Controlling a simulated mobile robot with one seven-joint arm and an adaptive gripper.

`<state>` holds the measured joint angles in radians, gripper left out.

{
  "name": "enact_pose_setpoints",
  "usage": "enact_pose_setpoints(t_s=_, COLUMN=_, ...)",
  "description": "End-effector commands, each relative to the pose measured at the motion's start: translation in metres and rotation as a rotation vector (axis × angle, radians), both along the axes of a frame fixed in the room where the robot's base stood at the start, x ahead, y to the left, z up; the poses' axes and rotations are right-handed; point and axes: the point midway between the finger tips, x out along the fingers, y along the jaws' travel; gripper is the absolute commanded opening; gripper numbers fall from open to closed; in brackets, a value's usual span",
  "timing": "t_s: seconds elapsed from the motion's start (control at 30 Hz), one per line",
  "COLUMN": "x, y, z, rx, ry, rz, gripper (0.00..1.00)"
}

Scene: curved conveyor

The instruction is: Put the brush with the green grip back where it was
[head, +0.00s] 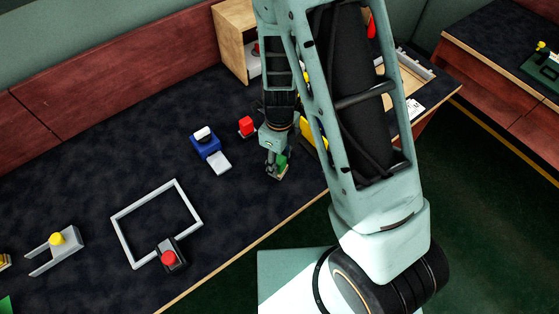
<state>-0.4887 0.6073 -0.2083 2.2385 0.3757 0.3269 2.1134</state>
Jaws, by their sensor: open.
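A small green piece with a pale tan lower edge, which looks like the brush with the green grip (282,162), is at my gripper, low over or on the dark table. My arm hides much of this spot. My gripper (272,173) points down there, with its fingers beside the green piece. The jaws are open. I cannot tell whether the fingers touch the brush or whether it stands upright.
Left of my gripper are a red block (247,126) and a blue item with a white knob (206,146). A grey square frame (123,238) lies further left, with a red-knobbed black block (171,258) on its edge. A wooden box (232,35) stands behind. The table's front edge is close.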

Motion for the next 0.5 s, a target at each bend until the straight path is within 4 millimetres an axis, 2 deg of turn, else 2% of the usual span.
enact_pose_setpoints(t_s=0.3, x=0.001, y=0.001, z=0.069, rx=0.002, ry=-0.004, rz=0.001, gripper=0.44)
enact_pose_setpoints(t_s=0.5, x=0.0, y=0.001, z=0.099, rx=0.002, ry=-0.002, rz=0.0, gripper=0.44)
